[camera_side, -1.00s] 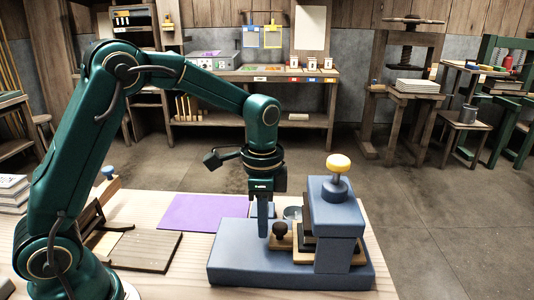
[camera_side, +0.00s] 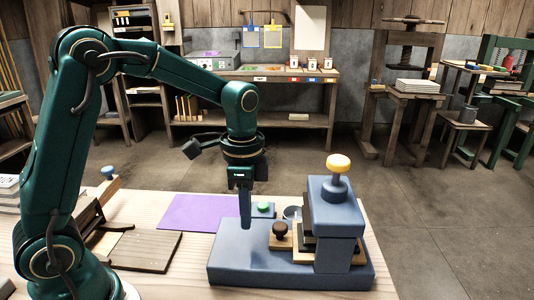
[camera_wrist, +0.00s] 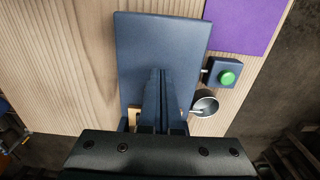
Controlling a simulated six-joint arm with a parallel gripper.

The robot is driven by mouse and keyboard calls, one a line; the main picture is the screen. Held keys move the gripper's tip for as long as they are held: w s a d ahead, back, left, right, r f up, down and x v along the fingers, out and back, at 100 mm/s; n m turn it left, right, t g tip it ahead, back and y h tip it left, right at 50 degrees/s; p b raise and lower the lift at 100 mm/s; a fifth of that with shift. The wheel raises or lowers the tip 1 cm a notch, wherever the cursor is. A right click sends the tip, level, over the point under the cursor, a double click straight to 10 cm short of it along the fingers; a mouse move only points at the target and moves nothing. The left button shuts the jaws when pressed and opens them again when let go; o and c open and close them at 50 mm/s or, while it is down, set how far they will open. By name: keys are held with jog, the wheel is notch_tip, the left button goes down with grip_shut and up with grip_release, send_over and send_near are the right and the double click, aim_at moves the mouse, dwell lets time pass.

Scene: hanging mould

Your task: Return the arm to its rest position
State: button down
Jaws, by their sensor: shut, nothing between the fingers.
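My gripper (camera_side: 245,226) points straight down, shut and empty, over the left part of the blue press base (camera_side: 232,268). Its fingertips show together in the wrist view (camera_wrist: 160,73) above the blue plate (camera_wrist: 160,32). The fingers are apart from the press's dark round knob (camera_side: 280,229), which stands to their right. My arm is bent, reaching from the left over the table.
A green button (camera_side: 263,207) on a blue box and a metal cup (camera_side: 291,212) stand behind the base. A purple sheet (camera_side: 190,213) lies behind-left. A brown board (camera_side: 146,251) lies at left. The air above the table's middle is open.

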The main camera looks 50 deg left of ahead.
notch_tip(320, 180, up, 9)
dwell(0.7)
jog(key=s+d+r+n+t, duration=0.1)
jog(key=s+r+n+t, duration=0.2)
jog(key=s, duration=0.4)
jog(key=s+f+n+t, duration=0.2)
jog(key=s+f+n, duration=0.3)
jog(key=n, duration=0.1)
jog(key=shift+s+d+t, duration=0.15)
jog(key=shift+d+t, duration=0.05)
jog(key=shift+t, duration=0.1)
jog(key=shift+f, duration=0.1)
dwell(0.6)
